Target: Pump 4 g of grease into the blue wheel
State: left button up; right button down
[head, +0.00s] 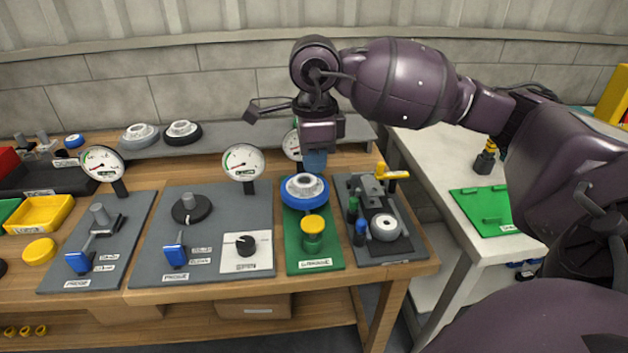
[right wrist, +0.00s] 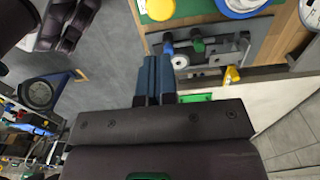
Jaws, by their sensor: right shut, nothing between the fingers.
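The blue wheel (head: 305,188), a blue ring with a pale hub, lies on the green grease board (head: 293,255). A yellow-topped green pump (head: 313,226) stands in front of it on the same board. In the right wrist view the wheel (right wrist: 243,8) and the yellow pump top (right wrist: 160,8) are cut off by the top edge. My right gripper (head: 315,160) is shut and empty, with blue fingers (right wrist: 154,75), above and just behind the wheel in the head view. It partly hides the gauge (head: 291,145) behind it; its reading cannot be told. My left gripper is not in view.
Right of the grease board, a grey board (head: 410,250) holds small bottles, a white roll and a yellow handle (head: 394,173). Left are grey boards with blue levers, a black knob and gauges (head: 242,161). A shelf with wheels (head: 183,132) runs behind. A white table (head: 430,165) stands right.

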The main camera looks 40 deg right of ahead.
aim_at(314, 222)
notch_tip(314, 222, down, 12)
jog(key=shift+f+b, duration=0.1)
jog(key=shift+b, duration=0.75)
jog(key=shift+f, duration=0.35)
